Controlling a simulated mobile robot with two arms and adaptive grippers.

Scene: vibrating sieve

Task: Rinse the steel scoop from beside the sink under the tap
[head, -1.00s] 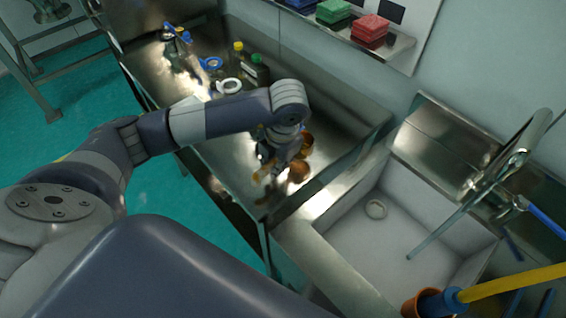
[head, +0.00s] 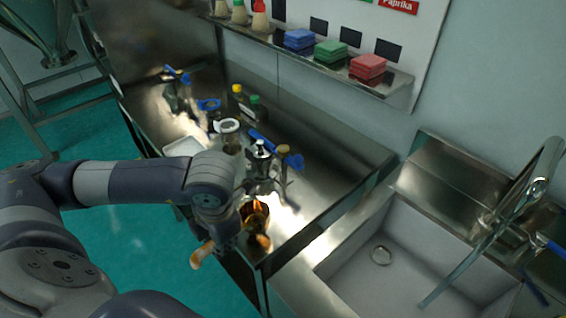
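The white-walled sink (head: 352,262) is at the lower right. The tap (head: 538,186) arches over it from the right. A thin bluish streak runs down from the tap into the basin; I cannot tell water from pipe. My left gripper (head: 213,247) hangs at the front edge of the steel bench, left of the sink. It is small and dark, and a tan-orange piece shows at its tip. I cannot tell whether it is open or holding something. I cannot make out the steel scoop for certain. My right gripper is not in view.
Amber vessels (head: 255,211) stand at the front of the steel bench (head: 335,165), close to my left wrist. A silver bottle (head: 260,160), a blue-topped item (head: 290,160) and a white-rimmed jar (head: 229,127) stand behind. A wall shelf (head: 330,72) holds coloured sponges.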

